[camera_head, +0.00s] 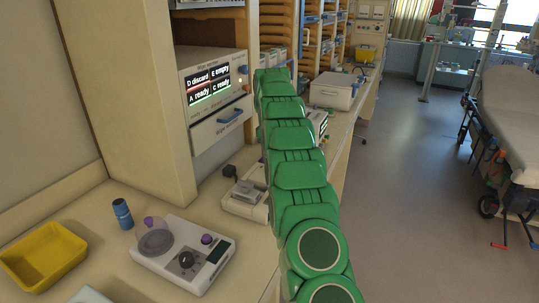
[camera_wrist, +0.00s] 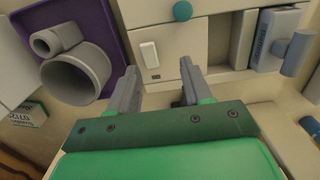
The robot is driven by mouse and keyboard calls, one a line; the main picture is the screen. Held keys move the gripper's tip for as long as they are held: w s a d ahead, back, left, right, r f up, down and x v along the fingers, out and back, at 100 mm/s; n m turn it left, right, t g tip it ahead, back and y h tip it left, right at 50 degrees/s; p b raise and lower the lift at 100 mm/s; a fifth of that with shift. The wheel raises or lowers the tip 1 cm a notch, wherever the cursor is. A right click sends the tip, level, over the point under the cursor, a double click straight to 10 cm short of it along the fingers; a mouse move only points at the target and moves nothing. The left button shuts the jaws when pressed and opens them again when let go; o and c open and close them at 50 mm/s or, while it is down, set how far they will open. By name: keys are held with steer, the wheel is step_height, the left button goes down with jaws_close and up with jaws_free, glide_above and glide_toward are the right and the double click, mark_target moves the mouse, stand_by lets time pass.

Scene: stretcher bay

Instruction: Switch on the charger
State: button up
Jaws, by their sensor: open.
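The wrist view shows a beige unit (camera_wrist: 222,47) that looks like the charger, though I read no such label on it. A white rocker switch (camera_wrist: 149,55) sits on its face, with a small dark mark below it. I cannot tell if it is on or off. A grey-blue block (camera_wrist: 272,42) sits in a bay on the unit's right. My gripper (camera_wrist: 158,70) is open and empty, its two grey fingers spread just below the switch. I cannot tell if they touch the unit. In the head view my green arm hides the gripper.
A purple tray (camera_wrist: 102,18) with grey cylinders lies left of my gripper. A teal knob (camera_wrist: 182,11) is above the switch. The head view shows a wipe warmer (camera_head: 212,82), a dial device (camera_head: 180,252), a blue bottle (camera_head: 122,213) and a yellow bin (camera_head: 43,254).

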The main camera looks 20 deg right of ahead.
steer(key=s+a+r, duration=0.2)
steer(key=s+r, duration=0.5)
steer(key=s, duration=0.4)
steer(key=shift+s+a+r, duration=0.15)
steer(key=shift+s+r, duration=0.25)
stand_by(0.4)
stand_by(0.5)
steer(key=s+a+r+m, duration=0.2)
steer(key=s+a, duration=0.3)
steer(key=s, duration=0.6)
steer(key=s+a+r+m, duration=0.2)
steer(key=s+a, duration=0.3)
steer(key=s, duration=0.6)
steer(key=s+a+f+m, duration=0.2)
steer(key=s+f, duration=0.1)
steer(key=s, duration=1)
steer(key=s+a+f+m+g, duration=0.1)
steer(key=s+a+f+m, duration=0.1)
steer(key=s, duration=1.2)
steer(key=shift+f+m+g, duration=0.3)
steer(key=shift+f+m, duration=0.2)
steer(key=shift+f, duration=0.05)
